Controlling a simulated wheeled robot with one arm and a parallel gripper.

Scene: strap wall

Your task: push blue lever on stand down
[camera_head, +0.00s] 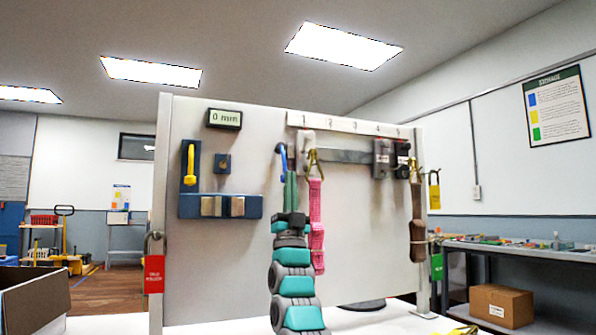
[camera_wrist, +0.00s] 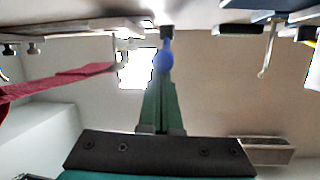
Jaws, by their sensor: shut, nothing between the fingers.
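The blue lever (camera_head: 281,155) stands out from the upright grey panel (camera_head: 245,262), left of the pink strap. In the wrist view its round blue end (camera_wrist: 163,62) is just beyond my fingertips. My gripper (camera_head: 291,174) has green fingers, closed together with nothing between them. The fingers also show in the wrist view (camera_wrist: 160,84), pointing at the blue end. The fingertips are very close to the lever; I cannot tell whether they touch it. My gripper and arm hide part of the panel below the lever.
A pink strap (camera_head: 316,225) hangs from a hook just right of my fingers. A brown strap (camera_head: 417,220) and yellow padlock (camera_head: 434,192) hang further right. A blue holder (camera_head: 220,206) with a yellow handle (camera_head: 190,166) is at left, under a display (camera_head: 225,119) reading 0 mm.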

